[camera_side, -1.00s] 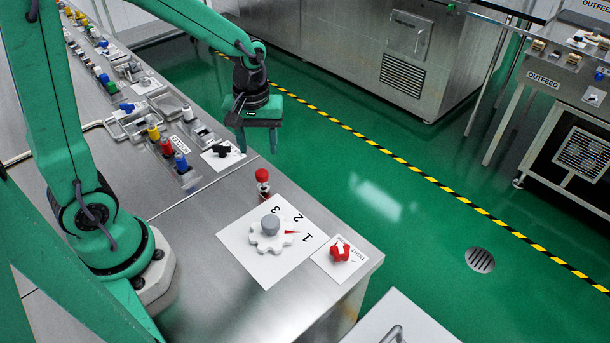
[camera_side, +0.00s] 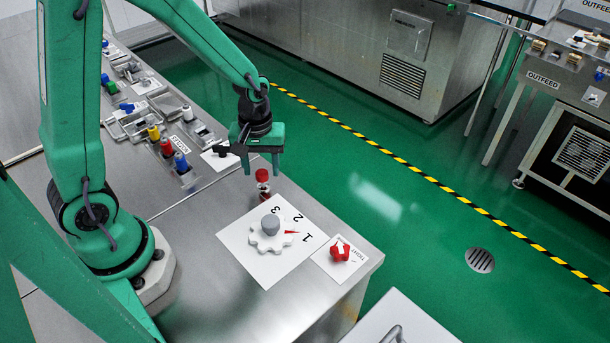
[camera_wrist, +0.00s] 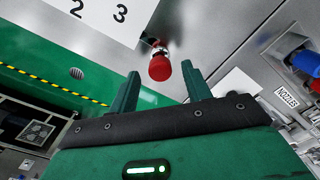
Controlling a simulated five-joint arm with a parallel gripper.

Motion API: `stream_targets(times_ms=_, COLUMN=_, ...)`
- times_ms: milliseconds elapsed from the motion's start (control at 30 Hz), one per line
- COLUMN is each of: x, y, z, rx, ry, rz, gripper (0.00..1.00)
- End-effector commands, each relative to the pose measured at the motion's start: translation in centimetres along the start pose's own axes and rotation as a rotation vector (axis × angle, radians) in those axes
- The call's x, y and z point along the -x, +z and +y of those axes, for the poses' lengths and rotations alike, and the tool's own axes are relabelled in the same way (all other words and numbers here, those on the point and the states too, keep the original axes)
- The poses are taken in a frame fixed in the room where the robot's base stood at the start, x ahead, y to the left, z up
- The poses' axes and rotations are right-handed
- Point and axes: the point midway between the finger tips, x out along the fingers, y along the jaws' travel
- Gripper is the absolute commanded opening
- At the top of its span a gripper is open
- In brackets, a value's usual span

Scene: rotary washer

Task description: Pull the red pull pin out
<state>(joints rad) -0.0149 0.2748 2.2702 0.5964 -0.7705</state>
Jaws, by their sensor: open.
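The red pull pin (camera_side: 262,176) stands upright on the steel bench, with a round red head on a metal stem. No contact with the pin is visible.
A white numbered card with a toothed dial and grey knob (camera_side: 270,225) lies in front of the pin. Colored nozzles (camera_side: 166,147) and a dark knob (camera_side: 220,150) are at the left. The bench edge drops to green floor.

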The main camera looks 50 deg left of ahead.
Motion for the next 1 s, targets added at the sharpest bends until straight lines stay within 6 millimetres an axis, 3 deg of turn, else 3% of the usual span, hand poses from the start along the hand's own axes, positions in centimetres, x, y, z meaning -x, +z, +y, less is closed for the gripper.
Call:
stream_targets(times_ms=200, x=-1.19, y=0.04, z=-0.04, rx=0.0, ry=-0.001, rz=-0.001, gripper=0.48)
stream_targets(times_ms=500, x=-1.32, y=0.03, z=-0.03, rx=0.0, ry=0.0, rz=0.0, gripper=0.48)
stream_targets(times_ms=767, x=-1.3, y=0.03, z=-0.03, rx=0.0, ry=0.0, rz=0.0, gripper=0.0)
stream_targets(times_ms=1000, x=-0.75, y=-0.03, z=0.01, rx=0.0, ry=0.002, rz=0.002, gripper=0.0)
